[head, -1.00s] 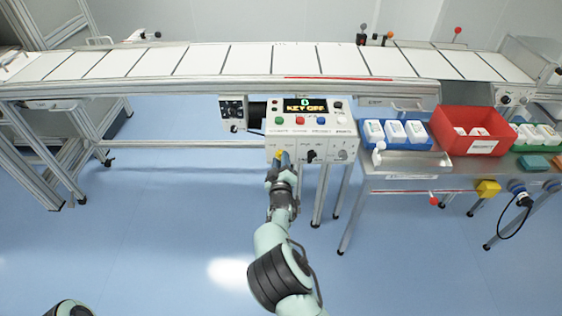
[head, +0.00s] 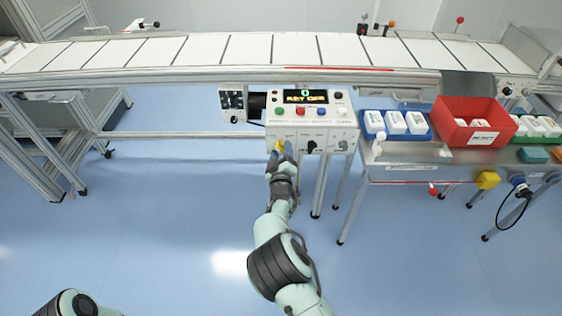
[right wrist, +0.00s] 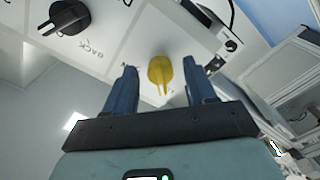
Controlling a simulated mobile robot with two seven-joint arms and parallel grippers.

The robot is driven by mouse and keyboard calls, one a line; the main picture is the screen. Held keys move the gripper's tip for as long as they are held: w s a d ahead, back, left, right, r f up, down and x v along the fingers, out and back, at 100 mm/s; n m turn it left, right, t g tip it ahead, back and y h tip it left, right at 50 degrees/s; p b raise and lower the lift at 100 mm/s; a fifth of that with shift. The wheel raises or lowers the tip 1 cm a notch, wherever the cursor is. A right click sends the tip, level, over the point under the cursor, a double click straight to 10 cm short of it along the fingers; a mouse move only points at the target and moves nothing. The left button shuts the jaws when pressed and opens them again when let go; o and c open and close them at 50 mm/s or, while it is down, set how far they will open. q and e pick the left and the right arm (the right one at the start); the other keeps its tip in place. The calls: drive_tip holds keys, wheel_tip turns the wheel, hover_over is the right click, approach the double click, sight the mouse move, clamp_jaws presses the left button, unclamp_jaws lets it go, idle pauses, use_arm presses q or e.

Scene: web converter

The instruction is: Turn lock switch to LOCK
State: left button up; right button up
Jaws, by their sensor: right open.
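A yellow switch knob (head: 280,146) sits on the front of a white control panel (head: 329,129), at the left of its lower row. I take it for the lock switch, but its label is hidden. My right gripper (head: 281,158) reaches up to it from below. In the right wrist view, the yellow knob (right wrist: 160,68) lies between the open fingers of my right gripper (right wrist: 157,80), with a gap on both sides. The knob's pointer end faces the palm. A black knob (head: 311,147) is to its right on the panel. My left gripper is out of view.
The panel's display (head: 305,97) reads "KEY OFF", with several coloured buttons below. A conveyor (head: 270,48) runs behind the panel. A side table at right holds a red bin (head: 452,123) and a blue tray (head: 399,137). The floor in front is clear.

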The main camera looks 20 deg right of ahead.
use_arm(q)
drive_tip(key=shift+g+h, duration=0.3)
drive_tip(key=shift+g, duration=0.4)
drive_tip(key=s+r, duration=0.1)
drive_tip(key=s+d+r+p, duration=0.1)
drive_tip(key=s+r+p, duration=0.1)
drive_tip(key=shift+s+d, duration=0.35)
use_arm(e)
drive_tip(key=v, duration=1.3)
